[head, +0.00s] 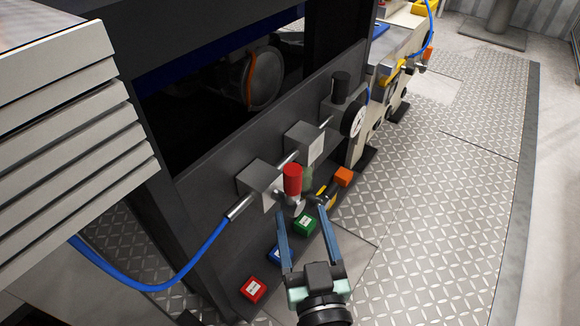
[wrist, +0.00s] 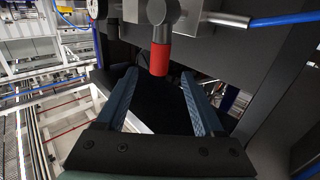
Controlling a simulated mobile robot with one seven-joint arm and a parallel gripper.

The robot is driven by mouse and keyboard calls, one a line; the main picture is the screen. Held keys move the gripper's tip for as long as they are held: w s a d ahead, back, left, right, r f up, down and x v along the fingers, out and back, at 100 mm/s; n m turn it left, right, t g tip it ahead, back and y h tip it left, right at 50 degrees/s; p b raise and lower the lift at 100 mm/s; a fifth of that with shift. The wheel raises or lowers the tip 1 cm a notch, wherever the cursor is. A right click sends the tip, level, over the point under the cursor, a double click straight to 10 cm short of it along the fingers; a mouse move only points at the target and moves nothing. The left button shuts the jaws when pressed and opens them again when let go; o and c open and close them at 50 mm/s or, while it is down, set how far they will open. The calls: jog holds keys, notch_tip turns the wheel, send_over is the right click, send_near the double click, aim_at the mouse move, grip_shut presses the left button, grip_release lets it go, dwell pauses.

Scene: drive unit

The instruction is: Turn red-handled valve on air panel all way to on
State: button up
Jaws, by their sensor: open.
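The red valve handle (head: 292,179) stands upright in front of a grey block (head: 260,183) on the dark air panel (head: 205,195). In the wrist view the red handle (wrist: 159,59) hangs from a grey stem (wrist: 163,25), since that view is turned over. My gripper (head: 302,212) is open, its two blue fingers pointing up toward the handle from below. In the wrist view my gripper (wrist: 160,88) shows a finger on each side of the handle's line, with the handle's end near the fingertips. I cannot tell whether either finger touches it.
A blue hose (head: 165,286) runs into the panel's left end. A gauge (head: 357,121) and a dark cylinder (head: 341,86) sit further right. Red (head: 253,289), green (head: 304,223) and orange (head: 343,177) blocks lie low along the panel. The plated floor (head: 440,200) to the right is clear.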

aim_at(290, 169)
jog(key=w, duration=0.4)
jog(key=w+a, duration=0.1)
jog(key=w, duration=0.3)
jog(key=w+a, duration=0.1)
jog(key=w, duration=0.3)
jog(key=shift+w+f+p, duration=0.15)
jog(key=shift+w+p, duration=0.05)
jog(key=shift+p, duration=0.1)
grip_shut()
dwell(1.0)
